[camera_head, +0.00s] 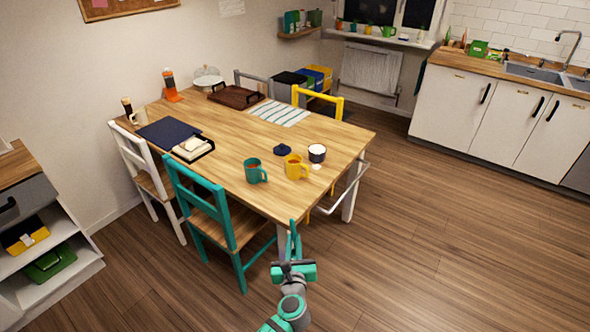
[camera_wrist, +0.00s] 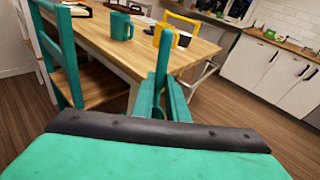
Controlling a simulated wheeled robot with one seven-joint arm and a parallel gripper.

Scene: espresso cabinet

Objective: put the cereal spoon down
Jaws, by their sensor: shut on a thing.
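My gripper (camera_head: 293,250) is in front of the wooden table's (camera_head: 335,133) near edge, beside the teal chair. In the wrist view my gripper (camera_wrist: 162,98) is shut on a slim teal piece, which I take to be the cereal spoon (camera_wrist: 164,60). It sticks up past the fingertips; its lower part is hidden between the fingers. The table also shows in the wrist view (camera_wrist: 98,48), beyond the fingers.
A teal chair (camera_head: 222,212) blocks the front left. Bare wood lies around the mugs.

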